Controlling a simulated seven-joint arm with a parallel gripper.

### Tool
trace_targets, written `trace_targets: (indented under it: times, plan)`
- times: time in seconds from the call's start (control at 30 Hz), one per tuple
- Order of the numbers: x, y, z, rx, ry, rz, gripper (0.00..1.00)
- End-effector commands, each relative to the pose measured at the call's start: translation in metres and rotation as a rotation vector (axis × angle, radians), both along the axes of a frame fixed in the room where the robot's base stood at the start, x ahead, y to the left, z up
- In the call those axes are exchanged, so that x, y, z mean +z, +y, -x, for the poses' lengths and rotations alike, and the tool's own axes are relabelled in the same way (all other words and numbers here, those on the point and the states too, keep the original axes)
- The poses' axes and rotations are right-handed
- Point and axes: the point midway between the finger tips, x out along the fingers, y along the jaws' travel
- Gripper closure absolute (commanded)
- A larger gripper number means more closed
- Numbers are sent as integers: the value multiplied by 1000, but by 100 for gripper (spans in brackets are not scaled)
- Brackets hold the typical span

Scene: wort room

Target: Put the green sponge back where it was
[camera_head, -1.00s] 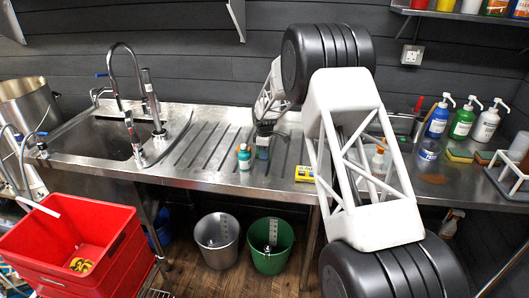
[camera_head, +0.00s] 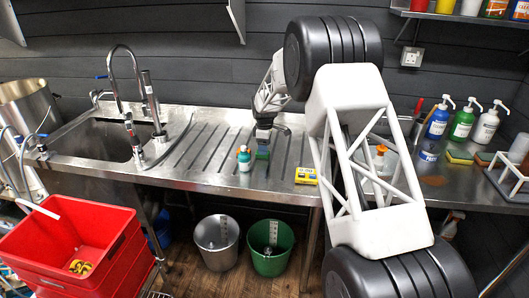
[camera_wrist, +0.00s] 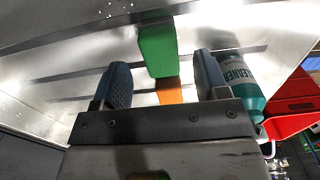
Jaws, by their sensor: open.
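The green sponge (camera_head: 262,154) stands on the steel drainboard (camera_head: 215,165), near its front. In the wrist view the green sponge (camera_wrist: 157,50) lies just beyond and between my fingertips, with a gap on each side. An orange patch (camera_wrist: 168,92) shows beside its lower end; I cannot tell whether it is part of the sponge. My gripper (camera_head: 263,142) is just above the sponge, open and empty. Its two blue fingers are apart in the wrist view (camera_wrist: 160,64).
A teal cleaner bottle (camera_head: 244,159) stands close left of the sponge, and also shows in the wrist view (camera_wrist: 242,85). A yellow box (camera_head: 306,176) lies to the right. The sink (camera_head: 100,140) is left. Another sponge (camera_head: 459,157) lies on the right counter near pump bottles.

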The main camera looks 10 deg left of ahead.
Motion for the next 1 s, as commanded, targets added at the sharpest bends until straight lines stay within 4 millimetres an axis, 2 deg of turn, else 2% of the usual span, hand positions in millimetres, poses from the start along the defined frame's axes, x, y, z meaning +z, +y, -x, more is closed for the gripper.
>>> trace_targets:
  times: [0.03, 0.3, 0.5, 0.7, 1.0]
  plan:
    - [10, 0, 0, 0, -3, -1, 33]
    - [53, 0, 0, 0, -3, -1, 33]
    - [72, 0, 0, 0, -1, 0, 33]
    - [80, 0, 0, 0, -1, 0, 33]
    - [81, 0, 0, 0, -1, 0, 33]
